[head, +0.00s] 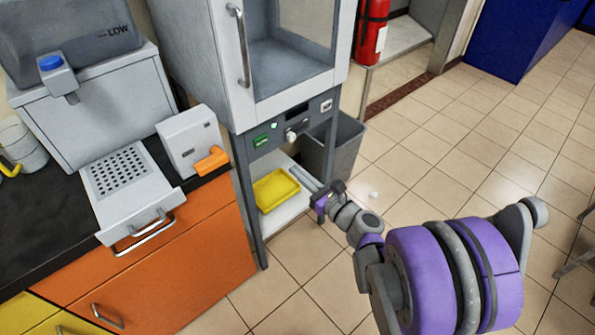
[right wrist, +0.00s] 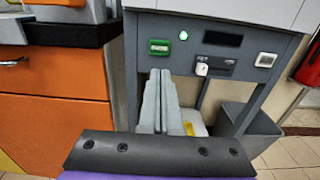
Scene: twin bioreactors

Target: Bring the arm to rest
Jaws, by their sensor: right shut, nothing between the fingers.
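My right arm reaches in from the lower right of the head view. Its gripper (head: 297,172) is shut and empty, in front of the open lower part of the grey cabinet (head: 175,50). Its fingertips appear above or near the white lower shelf (head: 285,212), beside the yellow tray (head: 275,190); I cannot tell the exact gap. In the right wrist view the two grey fingers (right wrist: 160,78) lie together and point at the space below the control panel (right wrist: 215,50). A bit of yellow shows just right of them. My left gripper is out of view.
A grey bin (head: 335,148) stands right of the cabinet. The orange drawer unit (head: 185,270) and black counter (head: 40,230) are to the left, with a white box with an orange lever (head: 190,140). A red extinguisher (head: 371,32) is behind. Tiled floor (head: 470,150) is open on the right.

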